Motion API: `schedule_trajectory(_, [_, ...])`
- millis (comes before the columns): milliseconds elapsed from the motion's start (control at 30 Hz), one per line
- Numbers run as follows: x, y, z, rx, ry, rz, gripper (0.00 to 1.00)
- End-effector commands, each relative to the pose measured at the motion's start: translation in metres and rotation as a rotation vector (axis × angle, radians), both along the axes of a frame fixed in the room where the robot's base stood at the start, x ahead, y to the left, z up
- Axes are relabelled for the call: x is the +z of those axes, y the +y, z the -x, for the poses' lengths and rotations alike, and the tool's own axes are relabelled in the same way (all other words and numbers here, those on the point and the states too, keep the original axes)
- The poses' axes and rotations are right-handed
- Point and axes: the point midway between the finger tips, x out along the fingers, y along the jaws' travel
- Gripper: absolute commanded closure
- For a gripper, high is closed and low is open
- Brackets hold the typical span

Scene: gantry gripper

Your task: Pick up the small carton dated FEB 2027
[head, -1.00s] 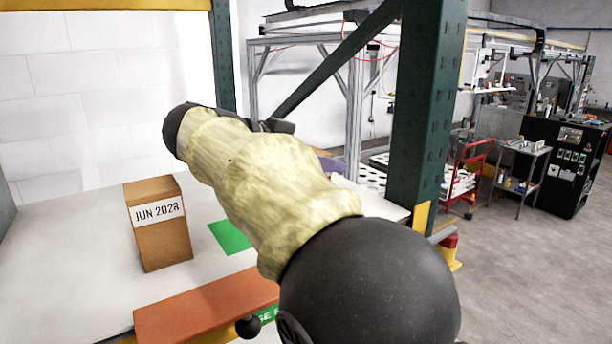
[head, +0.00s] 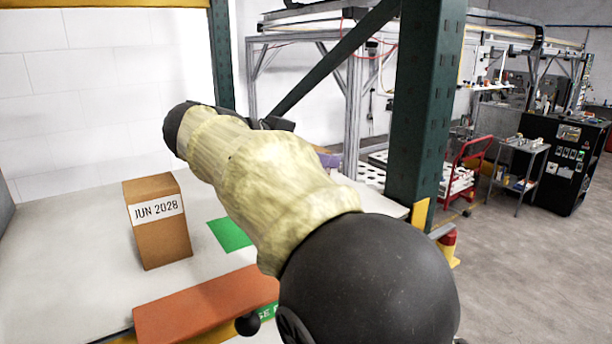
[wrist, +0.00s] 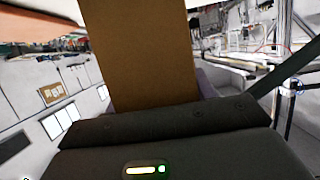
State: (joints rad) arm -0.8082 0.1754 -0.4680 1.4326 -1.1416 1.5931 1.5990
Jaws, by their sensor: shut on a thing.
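My gripper (wrist: 170,125) is shut on a plain brown carton (wrist: 148,55), which stands up from the jaws in the wrist view. No date label shows on the face turned to the wrist camera, so its date cannot be read. A purple surface shows just behind its right edge. In the head view my arm hides the gripper and most of what it holds; a small purple patch (head: 330,160) shows past the arm. Another brown carton (head: 162,240), labelled JUN 2028, stands upright on the white table, left of my arm and apart from it.
The white table (head: 70,265) has a green patch (head: 230,234) and an orange-brown block (head: 205,305) near its front edge. A dark green post (head: 425,110) rises right of my arm. A red cart (head: 468,165) and open floor lie further right.

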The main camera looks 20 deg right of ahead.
Motion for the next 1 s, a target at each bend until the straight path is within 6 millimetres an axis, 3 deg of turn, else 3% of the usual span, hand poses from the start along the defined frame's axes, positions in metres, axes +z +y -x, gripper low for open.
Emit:
schedule_trajectory(367, [0.015,0.000,0.000,-0.002,-0.005,-0.001,0.77])
schedule_trajectory(800, [0.080,0.000,0.000,-0.002,-0.005,0.000,0.77])
schedule_trajectory(1000, [0.097,0.000,0.000,-0.002,-0.002,-0.001,0.77])
